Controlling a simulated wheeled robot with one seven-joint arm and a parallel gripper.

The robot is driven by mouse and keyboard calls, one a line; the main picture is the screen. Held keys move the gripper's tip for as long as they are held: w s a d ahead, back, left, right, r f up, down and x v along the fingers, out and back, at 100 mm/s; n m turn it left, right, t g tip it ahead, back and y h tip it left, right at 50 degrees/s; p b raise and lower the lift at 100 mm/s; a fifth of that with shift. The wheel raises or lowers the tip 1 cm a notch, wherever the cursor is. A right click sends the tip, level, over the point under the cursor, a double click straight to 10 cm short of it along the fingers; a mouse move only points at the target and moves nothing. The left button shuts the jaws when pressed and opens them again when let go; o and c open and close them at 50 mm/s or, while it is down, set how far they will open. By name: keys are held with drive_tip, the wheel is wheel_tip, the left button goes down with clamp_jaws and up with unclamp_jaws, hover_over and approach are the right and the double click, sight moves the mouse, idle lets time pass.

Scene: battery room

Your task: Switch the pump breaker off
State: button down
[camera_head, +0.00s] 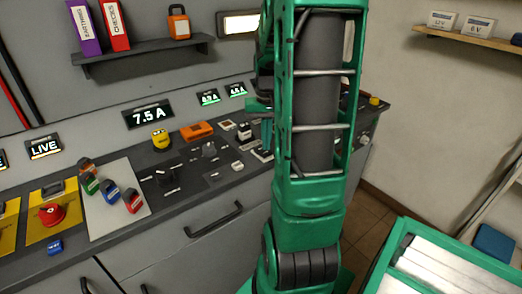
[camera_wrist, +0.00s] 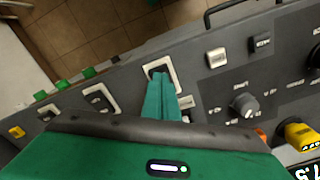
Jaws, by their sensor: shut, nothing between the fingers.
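A row of white-framed black rocker switches runs along the bench panel. In the wrist view my gripper (camera_wrist: 160,82) is shut and empty, its green fingertips over the frame of one rocker switch (camera_wrist: 173,68). I cannot tell whether the tips touch it, and they hide part of its rocker. Two more rocker switches (camera_wrist: 98,97) (camera_wrist: 47,112) lie to the left. No label is readable, so I cannot tell which is the pump breaker. In the head view a framed switch (camera_head: 262,154) shows beside my arm, which hides much of that area.
A rotary knob (camera_wrist: 243,106) and a pale square button (camera_wrist: 216,57) are near my fingers. A yellow object (camera_head: 160,139) and an orange one (camera_head: 197,131) stand on the panel. A shelf (camera_head: 145,55) hangs above. A green-rimmed crate (camera_head: 440,240) is at lower right.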

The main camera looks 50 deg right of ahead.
drive_tip(key=shift+f, duration=0.75)
idle(0.4)
drive_tip(key=shift+r, duration=3.5)
drive_tip(key=s+a+n, duration=0.2)
drive_tip(key=s+a, duration=1.1)
drive_tip(key=a, duration=0.3)
drive_tip(key=shift+s+a+f, duration=0.15)
drive_tip(key=shift+s+f, duration=0.2)
drive_tip(key=shift+f, duration=0.1)
